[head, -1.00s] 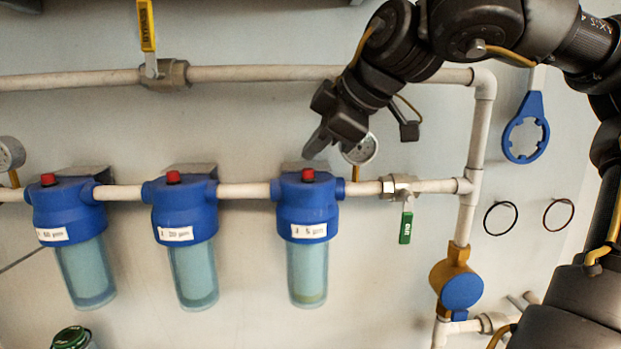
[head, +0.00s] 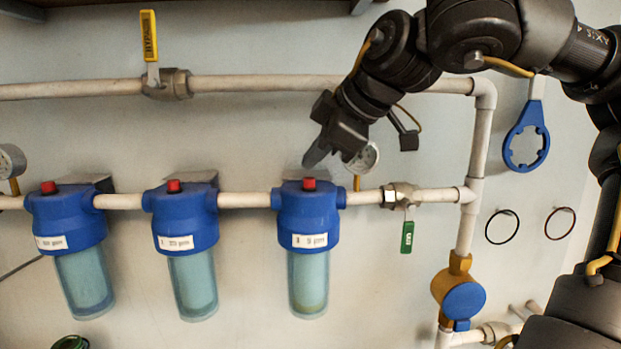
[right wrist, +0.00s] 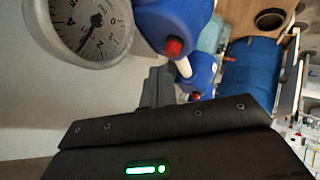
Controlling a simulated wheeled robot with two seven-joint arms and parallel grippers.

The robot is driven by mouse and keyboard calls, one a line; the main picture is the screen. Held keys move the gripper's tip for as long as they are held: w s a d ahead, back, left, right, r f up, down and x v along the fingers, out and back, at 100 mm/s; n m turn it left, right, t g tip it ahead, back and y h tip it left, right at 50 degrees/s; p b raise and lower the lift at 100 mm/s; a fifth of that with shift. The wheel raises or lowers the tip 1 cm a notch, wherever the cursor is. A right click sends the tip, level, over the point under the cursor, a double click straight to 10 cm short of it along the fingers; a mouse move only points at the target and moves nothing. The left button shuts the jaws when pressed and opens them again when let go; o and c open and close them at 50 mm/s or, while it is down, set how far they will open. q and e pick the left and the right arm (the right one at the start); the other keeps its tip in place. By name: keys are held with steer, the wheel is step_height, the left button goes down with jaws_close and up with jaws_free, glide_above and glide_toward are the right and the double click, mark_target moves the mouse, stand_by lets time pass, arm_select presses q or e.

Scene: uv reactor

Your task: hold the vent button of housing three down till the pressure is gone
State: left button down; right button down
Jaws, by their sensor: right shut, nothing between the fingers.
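Housing three (head: 307,215) is the rightmost of the blue filter housings, with a clear bowl below and a white label. Its red vent button (head: 309,184) sits on top. My right gripper (head: 312,162) is shut and empty, its tips pointing down a little above the button, apparently apart from it. A pressure gauge (head: 364,158) stands behind the gripper, partly hidden in the head view. Its dial (right wrist: 85,28) shows in the wrist view; I cannot read the value surely. My left gripper is out of view.
Two similar housings with red buttons (head: 174,186) (head: 48,187) stand to the left. A pipe (head: 245,200) joins them. A green-handled valve (head: 407,235) is just right of housing three. A blue ring wrench (head: 526,148) hangs at right. The wall below the pipe is mostly clear.

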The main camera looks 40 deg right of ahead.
steer(key=shift+f, duration=0.1)
stand_by(0.8)
steer(key=shift+f+b, duration=0.35)
steer(key=shift+b, duration=0.35)
steer(key=shift+f+b, duration=0.5)
steer(key=shift+b, duration=0.1)
stand_by(1.2)
steer(key=shift+r, duration=0.1)
steer(key=shift+r+p, duration=0.45)
steer(key=shift+r, duration=0.35)
steer(key=shift+w+r, duration=0.1)
steer(key=shift+r, duration=0.05)
step_height(320, 180, up, 5)
steer(key=p, duration=0.3)
stand_by(0.6)
